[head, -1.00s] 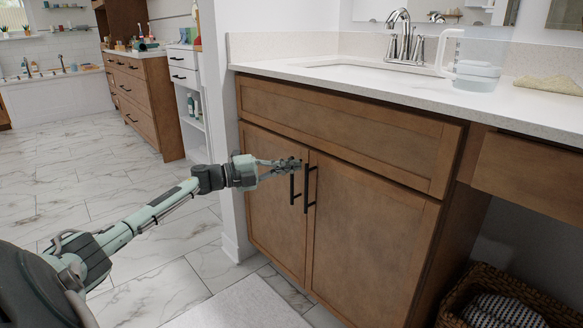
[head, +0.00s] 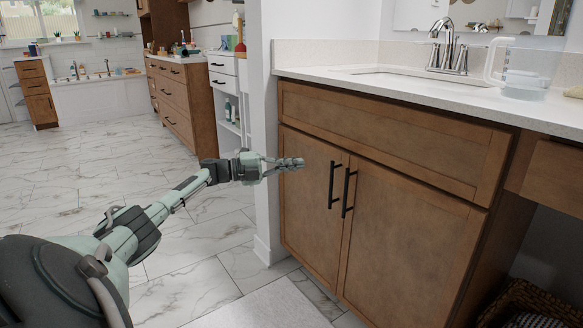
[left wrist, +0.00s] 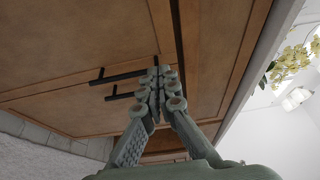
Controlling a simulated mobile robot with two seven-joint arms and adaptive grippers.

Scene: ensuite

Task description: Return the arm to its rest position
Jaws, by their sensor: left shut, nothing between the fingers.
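My left gripper (head: 291,163) is shut and empty, in front of the left door of the wooden vanity cabinet (head: 395,140). In the head view it sits to the left of the two black door handles (head: 341,189), apart from them. In the left wrist view the closed fingers (left wrist: 157,90) point at the cabinet front, with the two handles (left wrist: 119,86) beside them. Both cabinet doors look shut. My right gripper is out of view.
The white countertop (head: 395,84) holds a clear pitcher (head: 525,72) near the sink tap (head: 447,50). A wicker basket (head: 522,302) stands under the open section at right. A white mat (head: 265,308) lies before the cabinet. The tiled floor (head: 80,180) at left is free.

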